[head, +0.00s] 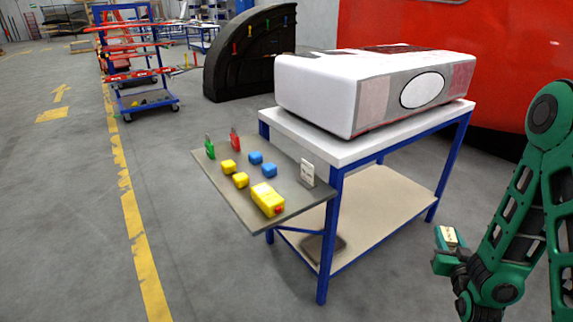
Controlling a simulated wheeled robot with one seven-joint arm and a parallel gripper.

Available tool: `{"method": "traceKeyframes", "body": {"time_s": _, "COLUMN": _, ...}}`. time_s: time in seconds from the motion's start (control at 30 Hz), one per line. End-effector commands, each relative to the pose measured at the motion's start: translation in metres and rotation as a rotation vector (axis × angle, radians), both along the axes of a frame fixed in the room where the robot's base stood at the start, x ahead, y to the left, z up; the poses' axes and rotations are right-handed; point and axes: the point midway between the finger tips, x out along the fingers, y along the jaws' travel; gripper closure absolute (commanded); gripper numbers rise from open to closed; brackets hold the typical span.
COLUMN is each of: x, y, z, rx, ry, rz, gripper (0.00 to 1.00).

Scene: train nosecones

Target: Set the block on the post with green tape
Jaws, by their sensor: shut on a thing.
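My gripper (447,246) is at the lower right, right of the table and well apart from the shelf. It is shut on a small cream block (449,235) with faint dark marks on its face. A green upright piece (209,148) stands at the far left corner of the grey shelf (225,187). A similar red upright piece (235,140) stands to its right. I cannot make out tape on either one at this size.
Two yellow blocks (228,166), two blue blocks (269,170), a larger yellow piece (267,199) and a white sign (307,172) stand on the shelf. A white nosecone-like box (377,85) covers much of the blue-framed table (350,153). Floor left of the shelf is clear.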

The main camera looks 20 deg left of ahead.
Motion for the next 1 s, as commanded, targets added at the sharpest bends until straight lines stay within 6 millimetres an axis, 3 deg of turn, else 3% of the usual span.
{"method": "traceKeyframes", "body": {"time_s": 0.4, "x": 0.000, "y": 0.003, "z": 0.000, "rx": 0.000, "ry": -0.001, "rz": 0.003, "gripper": 0.94}}
{"method": "traceKeyframes", "body": {"time_s": 0.57, "x": 0.012, "y": 0.027, "z": 0.003, "rx": 0.004, "ry": -0.001, "rz": 0.043, "gripper": 0.94}}
{"method": "traceKeyframes", "body": {"time_s": 0.67, "x": 0.027, "y": 0.064, "z": 0.006, "rx": 0.006, "ry": 0.000, "rz": 0.100, "gripper": 0.94}}
{"method": "traceKeyframes", "body": {"time_s": 0.8, "x": 0.048, "y": 0.137, "z": 0.015, "rx": 0.012, "ry": 0.004, "rz": 0.213, "gripper": 0.94}}
{"method": "traceKeyframes", "body": {"time_s": 1.0, "x": 0.059, "y": 0.246, "z": 0.034, "rx": 0.016, "ry": 0.010, "rz": 0.380, "gripper": 0.94}}
